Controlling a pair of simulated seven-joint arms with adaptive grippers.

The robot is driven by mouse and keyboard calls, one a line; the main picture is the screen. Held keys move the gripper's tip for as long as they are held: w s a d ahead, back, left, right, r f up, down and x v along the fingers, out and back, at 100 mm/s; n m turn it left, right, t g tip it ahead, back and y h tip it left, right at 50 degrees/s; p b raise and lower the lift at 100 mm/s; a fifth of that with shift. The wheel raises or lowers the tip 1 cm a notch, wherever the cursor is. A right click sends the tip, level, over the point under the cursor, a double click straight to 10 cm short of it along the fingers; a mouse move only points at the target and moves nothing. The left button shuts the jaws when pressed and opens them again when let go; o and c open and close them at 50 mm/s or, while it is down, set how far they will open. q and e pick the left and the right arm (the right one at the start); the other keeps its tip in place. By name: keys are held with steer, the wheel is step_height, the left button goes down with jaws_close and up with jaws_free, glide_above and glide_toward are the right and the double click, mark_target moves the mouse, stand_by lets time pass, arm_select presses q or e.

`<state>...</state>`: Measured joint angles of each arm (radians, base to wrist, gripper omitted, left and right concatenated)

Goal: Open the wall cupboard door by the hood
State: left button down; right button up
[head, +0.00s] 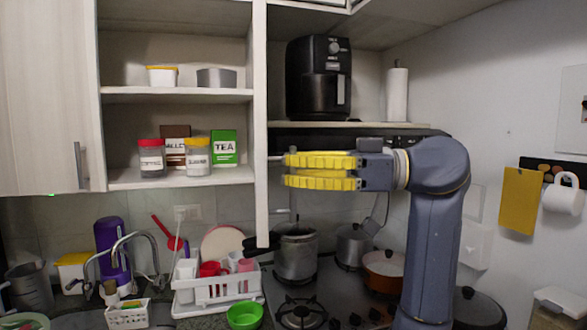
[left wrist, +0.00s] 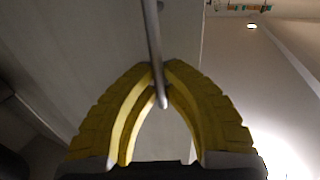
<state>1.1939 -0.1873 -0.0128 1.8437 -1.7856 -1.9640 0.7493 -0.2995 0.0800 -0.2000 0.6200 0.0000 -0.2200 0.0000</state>
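The cupboard door by the hood (head: 261,115) shows nearly edge-on, swung out from the cupboard, with its handle side facing right. Its thin bar handle (head: 290,212) stands off that face. In the left wrist view the handle (left wrist: 154,35) runs down between the fingertips, its lower end showing inside the finger gap. My left gripper (head: 290,171) points left with yellow fingers at the handle. In the left wrist view its tips (left wrist: 157,68) come together around the bar. My right gripper is not in view.
The opened cupboard shelves (head: 180,93) hold jars and boxes. A black air fryer (head: 318,80) and a paper roll (head: 397,95) stand on the shelf above the hood. Below are a dish rack (head: 215,294), pots and the stove (head: 303,315).

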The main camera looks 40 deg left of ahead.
arm_select(q)
steer(key=c, duration=1.5)
jaws_free()
steer(key=v, duration=1.2)
